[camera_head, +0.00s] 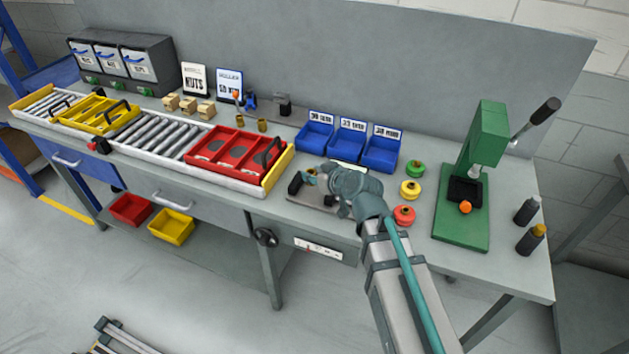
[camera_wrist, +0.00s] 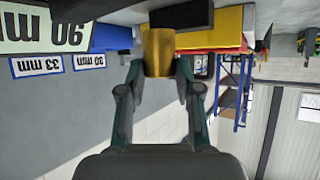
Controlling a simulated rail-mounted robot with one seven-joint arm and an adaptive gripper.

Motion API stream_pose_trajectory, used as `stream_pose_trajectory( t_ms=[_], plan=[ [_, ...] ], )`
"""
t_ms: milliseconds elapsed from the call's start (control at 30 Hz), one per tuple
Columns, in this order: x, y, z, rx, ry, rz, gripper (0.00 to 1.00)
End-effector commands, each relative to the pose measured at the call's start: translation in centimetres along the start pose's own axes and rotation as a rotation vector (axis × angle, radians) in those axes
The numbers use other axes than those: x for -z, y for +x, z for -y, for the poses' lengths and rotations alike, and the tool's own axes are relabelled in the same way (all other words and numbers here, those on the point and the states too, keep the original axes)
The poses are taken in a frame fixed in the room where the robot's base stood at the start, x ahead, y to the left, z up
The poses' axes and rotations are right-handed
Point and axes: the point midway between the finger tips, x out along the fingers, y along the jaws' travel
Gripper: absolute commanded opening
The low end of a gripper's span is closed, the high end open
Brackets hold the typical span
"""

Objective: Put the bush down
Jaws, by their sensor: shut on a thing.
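In the wrist view, a gold, brass-like cylindrical bush (camera_wrist: 158,50) sits between the two fingertips of my gripper (camera_wrist: 157,72). The fingers are shut on its sides. In the head view, my gripper (camera_head: 318,178) is over a grey plate (camera_head: 312,198) with a dark block (camera_head: 295,183) at the front of the bench, left of the coloured knobs. The held bush is too small and covered to make out clearly there. I cannot tell whether it touches anything below.
Three blue bins (camera_head: 380,153) stand behind my gripper. A red tray (camera_head: 213,168) lies on a roller track to the left. Green (camera_head: 415,168), yellow (camera_head: 410,189) and red (camera_head: 404,215) knobs lie to the right, before a green press (camera_head: 483,150). Small brass pieces (camera_head: 262,125) stand farther back.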

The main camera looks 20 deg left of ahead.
Motion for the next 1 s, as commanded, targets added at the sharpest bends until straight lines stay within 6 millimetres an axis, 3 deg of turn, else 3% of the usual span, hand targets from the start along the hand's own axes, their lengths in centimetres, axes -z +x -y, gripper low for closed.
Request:
stream_pose_trajectory(
  t_ms=[300, 867, 900, 1000],
  plan=[
    [-2.4, 1.4, -0.1, 0.0, 0.001, 0.001, 0.0],
    [-3.1, 1.8, -0.1, 0.0, 0.0, -0.001, 0.0],
    [-3.0, 1.8, -0.1, 0.0, 0.0, 0.0, 0.37],
    [-3.0, 1.8, -0.1, 0.0, 0.0, 0.0, 0.54]
  ],
)
